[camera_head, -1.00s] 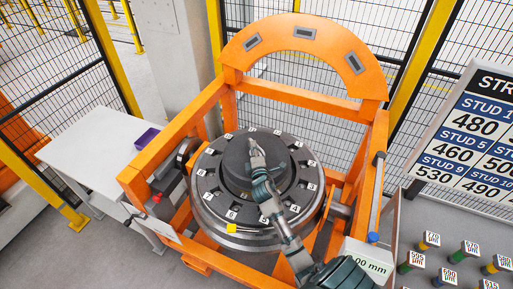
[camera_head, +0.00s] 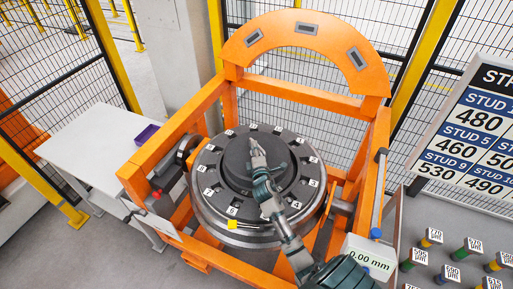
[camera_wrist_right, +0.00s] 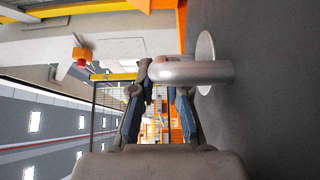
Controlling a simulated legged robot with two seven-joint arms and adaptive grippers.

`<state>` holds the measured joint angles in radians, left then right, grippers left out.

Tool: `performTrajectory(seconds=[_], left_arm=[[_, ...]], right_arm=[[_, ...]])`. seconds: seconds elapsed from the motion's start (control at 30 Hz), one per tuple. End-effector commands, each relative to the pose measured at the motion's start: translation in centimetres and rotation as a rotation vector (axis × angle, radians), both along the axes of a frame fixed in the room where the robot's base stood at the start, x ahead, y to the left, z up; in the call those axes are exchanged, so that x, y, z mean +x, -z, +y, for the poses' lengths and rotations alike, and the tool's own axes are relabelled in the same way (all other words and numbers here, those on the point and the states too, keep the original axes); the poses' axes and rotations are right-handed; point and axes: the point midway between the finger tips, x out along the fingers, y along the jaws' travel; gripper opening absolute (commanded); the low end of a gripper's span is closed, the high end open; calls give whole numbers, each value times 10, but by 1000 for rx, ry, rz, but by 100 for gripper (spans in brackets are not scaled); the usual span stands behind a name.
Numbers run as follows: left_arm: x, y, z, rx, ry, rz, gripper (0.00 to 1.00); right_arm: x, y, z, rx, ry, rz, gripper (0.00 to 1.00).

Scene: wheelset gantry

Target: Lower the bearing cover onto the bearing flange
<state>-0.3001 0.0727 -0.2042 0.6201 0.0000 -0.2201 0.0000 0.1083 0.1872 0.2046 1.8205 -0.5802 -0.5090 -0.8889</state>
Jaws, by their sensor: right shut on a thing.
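The bearing cover (camera_head: 236,162) is a dark grey round piece at the middle of the wheelset in the head view. Around it lies the bearing flange (camera_head: 214,166), a dark ring with numbered white labels. I cannot tell whether the cover touches the flange or hangs just above it. My right gripper (camera_head: 257,152) is over the cover. In the right wrist view the right gripper's fingers (camera_wrist_right: 161,92) are shut on the cover's metal handle (camera_wrist_right: 205,72), which stands out from a dark face. My left gripper is not in view.
An orange gantry frame (camera_head: 152,163) with an arch (camera_head: 305,29) surrounds the wheelset. A white table (camera_head: 85,150) with a purple tray (camera_head: 147,134) stands left. A readout (camera_head: 367,257) shows 0.00 mm at front right. Coloured studs (camera_head: 470,247) and a sign (camera_head: 470,135) are at right.

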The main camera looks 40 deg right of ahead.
Motion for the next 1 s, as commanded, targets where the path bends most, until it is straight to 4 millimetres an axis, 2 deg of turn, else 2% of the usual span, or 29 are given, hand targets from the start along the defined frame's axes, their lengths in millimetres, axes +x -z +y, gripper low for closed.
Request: performTrajectory(seconds=[0.3,0.77,1.0], left_arm=[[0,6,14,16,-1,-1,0],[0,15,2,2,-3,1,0],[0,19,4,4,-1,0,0]], right_arm=[[0,9,-4,3,0,-3,0],[0,20,-3,1,0,-3,0],[0,25,-2,1,0,-3,0]])
